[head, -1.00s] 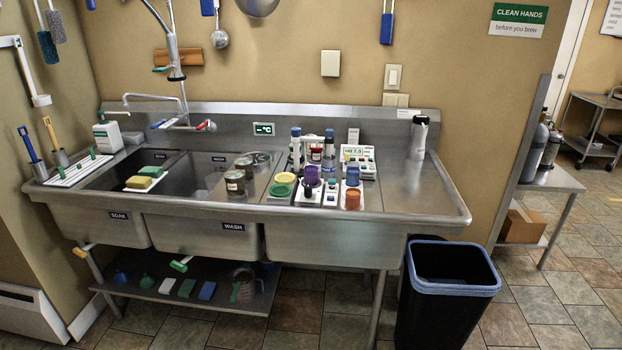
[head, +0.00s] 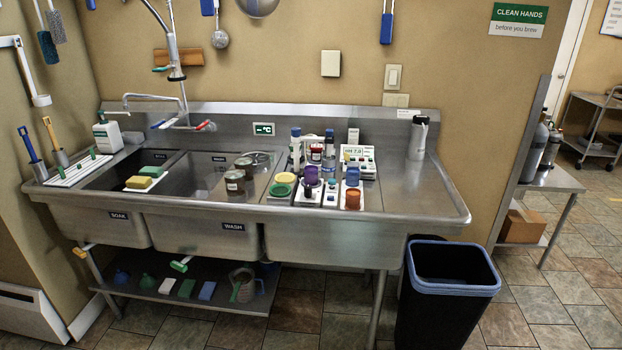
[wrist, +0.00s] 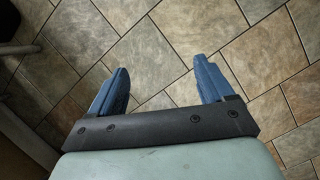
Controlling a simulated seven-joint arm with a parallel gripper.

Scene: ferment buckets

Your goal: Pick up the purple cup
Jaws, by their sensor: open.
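The purple cup (head: 311,174) stands on the drainboard at the right part of the steel sink unit, in a cluster of small cups and instruments. A dark object shows just below it, and a blue-capped bottle (head: 329,144) is behind it. An orange cup (head: 352,199) and a blue cup (head: 352,175) stand to its right. My gripper (wrist: 164,88) shows only in the wrist view, with its two blue fingers wide apart and nothing between them. It points down over the tiled floor, away from the cup. The wrist view does not show the cup.
Green and yellow round lids (head: 283,184) lie left of the purple cup. A white pH meter (head: 358,158) stands behind on the right. A steel flask (head: 418,137) stands farther right, with bare drainboard (head: 420,190) around it. A black bin (head: 448,300) stands on the floor in front.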

